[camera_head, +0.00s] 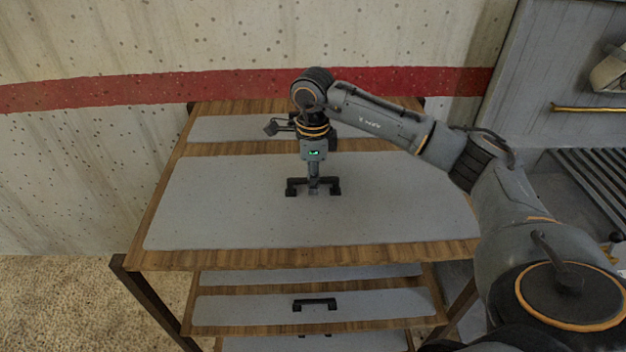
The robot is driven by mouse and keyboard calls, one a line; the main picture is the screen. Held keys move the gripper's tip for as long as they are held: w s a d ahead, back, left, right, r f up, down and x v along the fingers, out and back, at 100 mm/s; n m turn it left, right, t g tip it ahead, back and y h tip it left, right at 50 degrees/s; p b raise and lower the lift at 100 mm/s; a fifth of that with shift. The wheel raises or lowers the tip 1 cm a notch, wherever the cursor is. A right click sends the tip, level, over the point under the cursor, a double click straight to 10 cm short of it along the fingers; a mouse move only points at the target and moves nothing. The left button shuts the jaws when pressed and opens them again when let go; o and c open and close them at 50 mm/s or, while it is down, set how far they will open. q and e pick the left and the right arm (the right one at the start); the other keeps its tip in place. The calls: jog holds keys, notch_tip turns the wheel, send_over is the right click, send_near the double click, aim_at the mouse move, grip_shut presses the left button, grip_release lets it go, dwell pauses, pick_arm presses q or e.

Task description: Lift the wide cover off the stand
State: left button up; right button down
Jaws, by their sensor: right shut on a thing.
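The wide cover (230,205) is a large flat grey panel lying on the wooden top of the stand (300,258). A black bar handle (334,187) stands near its middle. My right gripper (313,188) points straight down over the cover and is shut on the middle of this handle; its fingers hide part of the bar. The cover looks flat against the wood; I cannot tell a gap under it. My left gripper is not in view.
A narrower grey panel (225,128) lies at the back of the top, partly behind my right arm. Lower shelves hold more grey panels, one (250,310) with a black handle. A wall with a red stripe (120,90) stands close behind. Slatted grey metalwork (590,175) is at the right.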

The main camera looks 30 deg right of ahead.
jog(key=shift+r, duration=0.15)
jog(key=shift+w+r+p, duration=0.1)
jog(key=shift+r+p, duration=0.3)
jog(key=shift+r, duration=0.05)
jog(key=shift+r+p, duration=1.45)
jog(key=shift+r, duration=1.05)
jog(key=shift+f, duration=0.1)
